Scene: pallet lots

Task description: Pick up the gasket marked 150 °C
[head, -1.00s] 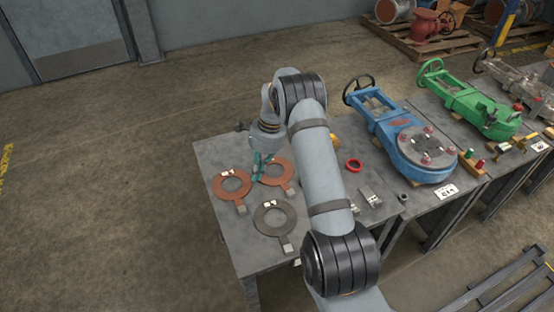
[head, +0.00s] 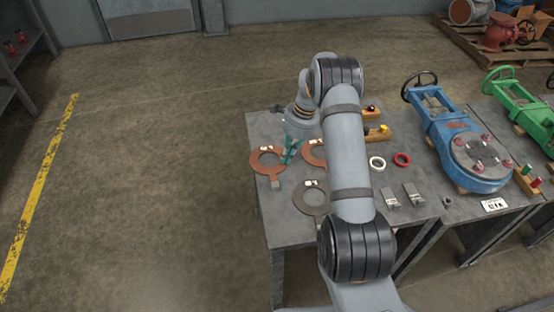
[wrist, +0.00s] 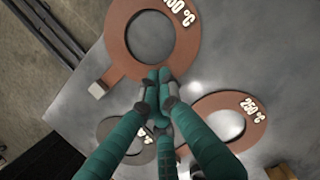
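Three flat ring gaskets with tabs lie on the near table. The second brown gasket (head: 307,160) reads 250 °C in the wrist view (wrist: 251,128).
A white ring (head: 377,169), a red ring (head: 402,155) and small metal blocks (head: 389,203) lie right of my arm. A blue valve (head: 456,140) stands further right. The table's left edge is close to the left gasket, with open floor beyond.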

